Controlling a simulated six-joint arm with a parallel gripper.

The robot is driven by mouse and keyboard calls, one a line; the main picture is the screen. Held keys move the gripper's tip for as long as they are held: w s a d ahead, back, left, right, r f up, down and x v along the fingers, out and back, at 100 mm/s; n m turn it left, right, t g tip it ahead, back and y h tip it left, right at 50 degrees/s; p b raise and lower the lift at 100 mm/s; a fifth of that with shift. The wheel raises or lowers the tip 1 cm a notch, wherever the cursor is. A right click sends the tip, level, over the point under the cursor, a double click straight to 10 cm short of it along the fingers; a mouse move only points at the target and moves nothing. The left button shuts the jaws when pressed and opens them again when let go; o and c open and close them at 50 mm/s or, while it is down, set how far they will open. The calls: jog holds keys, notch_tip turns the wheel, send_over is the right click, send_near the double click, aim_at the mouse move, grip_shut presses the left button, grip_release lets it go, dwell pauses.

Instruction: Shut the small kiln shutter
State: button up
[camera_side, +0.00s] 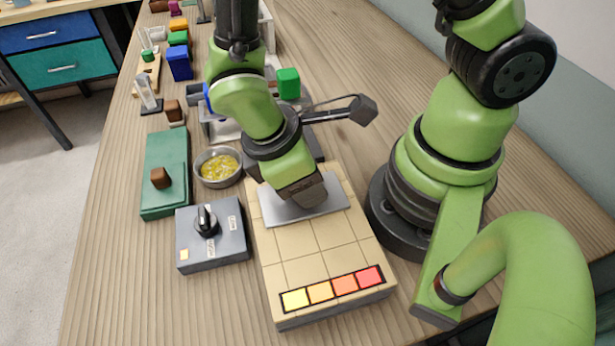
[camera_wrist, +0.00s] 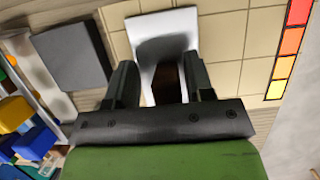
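The tan tiled kiln (camera_side: 320,240) lies under my gripper, with a yellow-to-red strip (camera_side: 332,289) along its near end. A flat pale-grey metal shutter plate (camera_side: 275,211) lies on its top; it also shows in the wrist view (camera_wrist: 184,19). My gripper (camera_side: 305,194) is low over the plate and hides part of it. In the wrist view my two fingers (camera_wrist: 160,62) stand apart on either side of a dark brown block (camera_wrist: 167,84) on the plate. A pale gap shows beside the left finger. Whether the right finger touches the block is unclear.
A grey control box with a black knob (camera_side: 206,222) stands left of the kiln. A metal bowl of yellow bits (camera_side: 218,168) and a green box with a brown knob (camera_side: 164,180) are beyond it. Several small objects crowd the far table. Front-left table is clear.

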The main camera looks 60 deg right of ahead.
jog(key=v, duration=1)
jog(key=shift+r, duration=0.1)
dwell(0.3)
jog(key=s+d+r+m+t+y, duration=0.2)
jog(key=d+r+m+t, duration=0.2)
jog(key=r+m+t, duration=0.1)
jog(key=s+d+r+m+t+y, duration=0.2)
jog(key=d+r+m+t, duration=0.3)
jog(key=r+m, duration=0.3)
jog(key=shift+s+d+r+y, duration=0.15)
jog(key=shift+d+r+y, duration=0.05)
jog(key=shift+r+y, duration=0.4)
dwell(0.8)
